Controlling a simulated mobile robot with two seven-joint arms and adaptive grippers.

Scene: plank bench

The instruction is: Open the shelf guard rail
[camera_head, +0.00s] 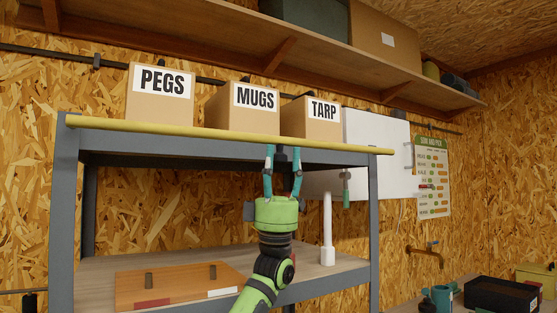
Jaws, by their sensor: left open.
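The yellow guard rail (180,130) runs along the front edge of the top shelf, across the foot of the boxes. It spans the grey shelf rack (63,210) from post to post. My left gripper (283,152), green with teal fingers, comes up from below in front of the rack. Its fingers point up and are apart, with the tips just under the rail near its middle. I cannot tell whether they touch it. No object shows between the fingers. My right gripper is not in view.
Boxes marked PEGS (160,105), MUGS (241,118) and TARP (312,125) stand behind the rail. A wooden board (180,284) and a white upright post (328,235) are on the lower shelf. A wall shelf (330,65) hangs above.

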